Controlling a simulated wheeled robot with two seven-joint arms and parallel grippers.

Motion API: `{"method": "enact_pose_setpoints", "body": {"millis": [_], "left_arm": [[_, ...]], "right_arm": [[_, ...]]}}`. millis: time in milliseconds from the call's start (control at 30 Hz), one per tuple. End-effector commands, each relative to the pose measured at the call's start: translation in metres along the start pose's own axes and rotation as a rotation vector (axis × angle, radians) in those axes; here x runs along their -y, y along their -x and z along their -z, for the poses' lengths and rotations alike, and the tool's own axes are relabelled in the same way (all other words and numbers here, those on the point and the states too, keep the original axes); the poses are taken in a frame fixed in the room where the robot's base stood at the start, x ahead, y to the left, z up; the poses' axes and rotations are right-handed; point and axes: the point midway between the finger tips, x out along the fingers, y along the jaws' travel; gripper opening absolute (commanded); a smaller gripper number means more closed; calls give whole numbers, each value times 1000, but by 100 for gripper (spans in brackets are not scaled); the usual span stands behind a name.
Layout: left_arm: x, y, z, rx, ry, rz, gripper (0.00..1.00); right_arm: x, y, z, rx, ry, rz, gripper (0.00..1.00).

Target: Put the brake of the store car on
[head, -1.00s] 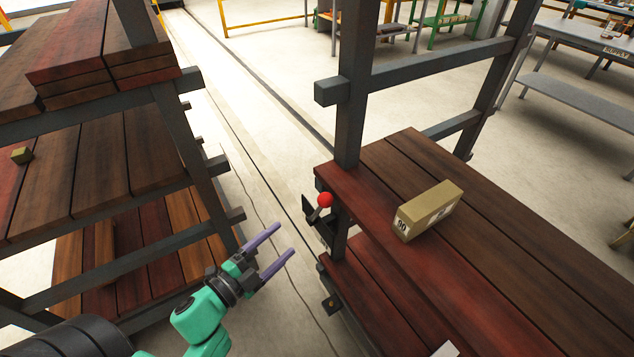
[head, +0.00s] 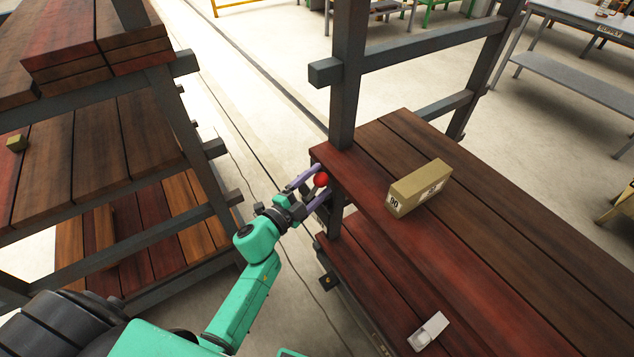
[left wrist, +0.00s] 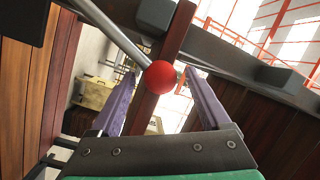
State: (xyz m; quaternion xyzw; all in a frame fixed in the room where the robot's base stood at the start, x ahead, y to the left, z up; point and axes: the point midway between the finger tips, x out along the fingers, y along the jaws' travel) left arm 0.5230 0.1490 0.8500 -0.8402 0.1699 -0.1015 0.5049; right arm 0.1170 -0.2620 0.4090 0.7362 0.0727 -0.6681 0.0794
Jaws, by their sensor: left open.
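The store car (head: 400,256) is the dark-framed rack with reddish-brown plank shelves at the right of the head view. Its brake lever carries a red ball knob (head: 321,180) at the car's near left post. My left gripper (head: 308,183) is open at the knob, its purple fingers on either side of it. In the left wrist view the red knob (left wrist: 160,75) sits between the fingertips, and a grey rod (left wrist: 112,35) runs from it to the upper left. I cannot tell whether the fingers touch the knob. My right gripper is not in view.
A tan box (head: 420,188) lies on the car's upper shelf, and a small pale object (head: 428,331) lies lower down. Another plank rack (head: 120,150) stands at the left. Bare floor (head: 255,90) runs between the racks. A grey table stands at the far right.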

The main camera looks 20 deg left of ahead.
Motion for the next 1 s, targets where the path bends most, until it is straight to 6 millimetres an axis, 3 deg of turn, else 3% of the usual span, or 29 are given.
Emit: {"method": "enact_pose_setpoints", "body": {"millis": [67,233,267,300,667,1000], "left_arm": [[0,0,0,0,0,0,80],[0,0,0,0,0,0,15],[0,0,0,0,0,0,4],[0,0,0,0,0,0,0],[5,0,-1,2,19,-6,0],[34,-10,-22,27,180,-51,0]], "right_arm": [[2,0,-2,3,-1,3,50],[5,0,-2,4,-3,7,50],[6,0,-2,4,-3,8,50],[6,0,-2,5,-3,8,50],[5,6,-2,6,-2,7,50],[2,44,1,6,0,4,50]]}}
